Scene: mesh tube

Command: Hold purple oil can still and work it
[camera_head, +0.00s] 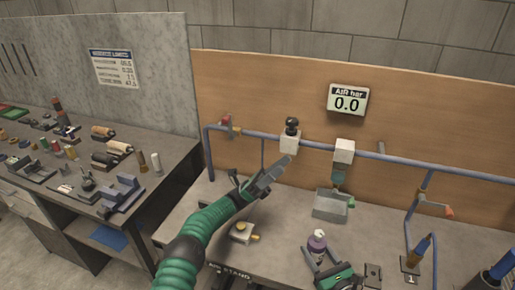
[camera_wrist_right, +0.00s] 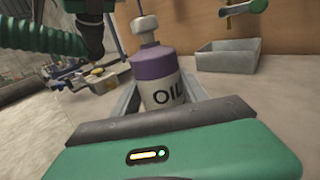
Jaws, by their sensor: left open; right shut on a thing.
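The purple oil can (camera_head: 317,242) stands on the workbench at the lower middle of the head view. It has a pale cap and nozzle. In the right wrist view the can (camera_wrist_right: 158,66) is upright, with a white band reading "OIL". My right gripper (camera_head: 320,258) is shut on the can, its fingers on either side of the lower body. My left gripper (camera_head: 268,178) is open and empty. It is up and left of the can, apart from it, in front of the pipe valve with a black knob (camera_head: 291,130).
A grey metal tray (camera_head: 331,206) sits behind the can. A small block with a brass fitting (camera_head: 242,232) lies left of it. A blue pipe (camera_head: 390,158) crosses the back board below a gauge reading 0.0 (camera_head: 347,101). A cluttered side bench (camera_head: 170,188) stands left.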

